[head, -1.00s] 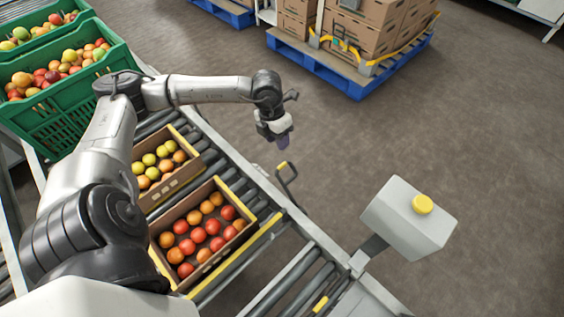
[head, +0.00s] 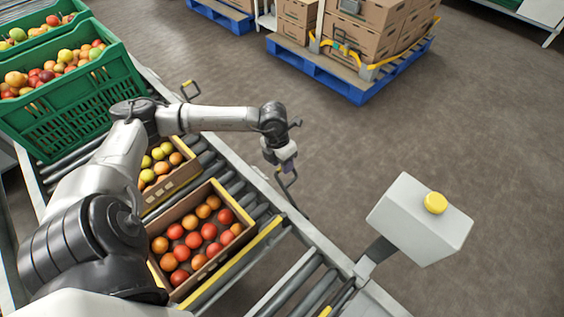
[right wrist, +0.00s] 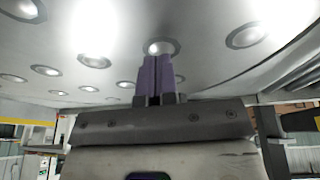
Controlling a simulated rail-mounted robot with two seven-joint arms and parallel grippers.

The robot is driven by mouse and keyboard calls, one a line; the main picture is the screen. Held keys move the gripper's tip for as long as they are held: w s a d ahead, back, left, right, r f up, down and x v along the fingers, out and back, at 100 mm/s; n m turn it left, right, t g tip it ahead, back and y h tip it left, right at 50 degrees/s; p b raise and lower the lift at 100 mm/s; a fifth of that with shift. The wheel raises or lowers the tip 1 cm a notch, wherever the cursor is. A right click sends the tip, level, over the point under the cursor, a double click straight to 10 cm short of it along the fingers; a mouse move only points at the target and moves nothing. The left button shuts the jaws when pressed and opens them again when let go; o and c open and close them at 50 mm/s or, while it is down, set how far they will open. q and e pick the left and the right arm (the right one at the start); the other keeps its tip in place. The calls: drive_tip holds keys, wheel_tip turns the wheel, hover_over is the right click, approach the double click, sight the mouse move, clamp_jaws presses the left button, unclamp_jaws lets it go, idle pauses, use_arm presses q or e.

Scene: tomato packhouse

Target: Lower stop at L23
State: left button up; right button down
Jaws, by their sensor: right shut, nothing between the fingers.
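A dark bent lever (head: 291,190) stands out from the conveyor's right side in the head view. A yellow bar (head: 236,264) crosses the rollers just past the nearer fruit box. No L23 label is readable. My right gripper (right wrist: 155,77) shows in the right wrist view with its purple fingers together, empty, against a background of ceiling lights.
Two cardboard boxes of tomatoes, the nearer (head: 182,224) and the farther (head: 171,184), sit on the rollers. A second lever (head: 189,91) stands farther up. A grey box with a yellow button (head: 435,203) stands at right. A green crate (head: 70,115) is at left.

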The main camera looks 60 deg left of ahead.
use_arm(q)
clamp_jaws()
use_arm(e)
drive_tip(key=shift+a, duration=0.15)
drive_tip(key=shift+r, duration=0.1)
